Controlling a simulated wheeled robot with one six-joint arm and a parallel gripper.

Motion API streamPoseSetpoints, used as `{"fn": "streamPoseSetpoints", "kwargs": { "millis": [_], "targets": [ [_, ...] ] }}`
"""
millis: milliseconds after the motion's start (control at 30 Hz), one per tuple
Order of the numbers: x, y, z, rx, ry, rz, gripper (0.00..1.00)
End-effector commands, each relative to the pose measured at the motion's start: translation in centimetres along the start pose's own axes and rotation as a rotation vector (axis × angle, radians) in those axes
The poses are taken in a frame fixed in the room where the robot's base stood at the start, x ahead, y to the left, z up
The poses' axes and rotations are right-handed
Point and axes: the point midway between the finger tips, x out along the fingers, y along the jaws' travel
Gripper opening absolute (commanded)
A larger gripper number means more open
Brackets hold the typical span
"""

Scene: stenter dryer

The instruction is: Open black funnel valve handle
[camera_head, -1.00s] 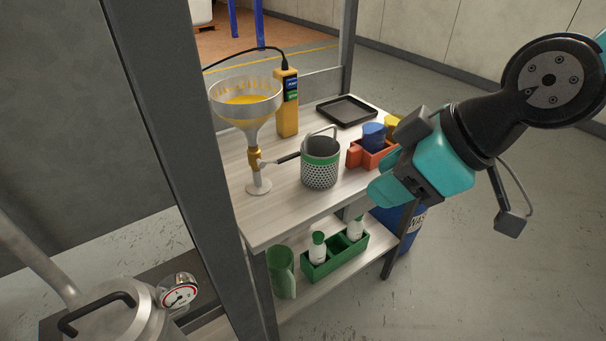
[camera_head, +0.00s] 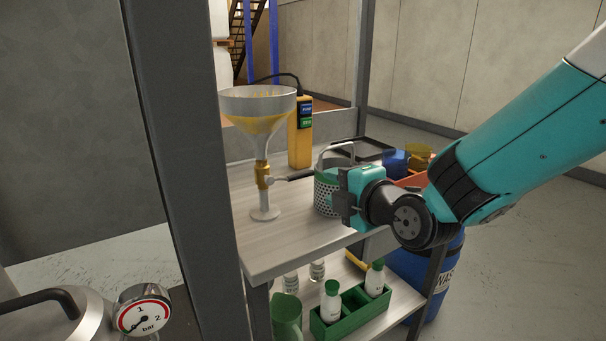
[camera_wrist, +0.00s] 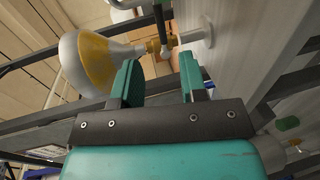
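The metal funnel (camera_head: 258,105) with yellow contents stands on its stem on the table, with a brass valve (camera_head: 263,177) below the cone. The black valve handle (camera_head: 295,177) sticks out sideways to the right, roughly level. My gripper (camera_head: 345,196) is to the right of the handle, in front of the perforated cup. In the wrist view my gripper (camera_wrist: 160,78) is open and empty, its two teal fingers apart. The funnel (camera_wrist: 85,62), valve (camera_wrist: 153,46) and dark handle (camera_wrist: 159,20) appear beyond the fingertips, not between them.
The perforated cup (camera_head: 326,197) with a green band is close behind my gripper. A yellow device (camera_head: 300,145) stands behind the funnel. A black tray (camera_head: 362,150) and red bin are further right. A grey post (camera_head: 180,150) is at the left.

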Motion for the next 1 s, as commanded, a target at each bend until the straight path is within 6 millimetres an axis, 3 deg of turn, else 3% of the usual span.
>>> {"fn": "streamPoseSetpoints", "kwargs": {
  "millis": [300,500,933,967,1000],
  "targets": [
    [7.3,0.1,0.0,0.001,0.001,-0.001,0.39],
    [10.2,0.0,0.0,0.001,0.0,-0.002,0.39],
    [11.4,-0.1,0.0,0.002,0.0,-0.001,0.39],
    [11.4,-0.1,0.0,0.002,0.0,-0.001,0.37],
    [11.4,-0.1,0.0,0.002,0.0,-0.001,0.28]
  ]
}}
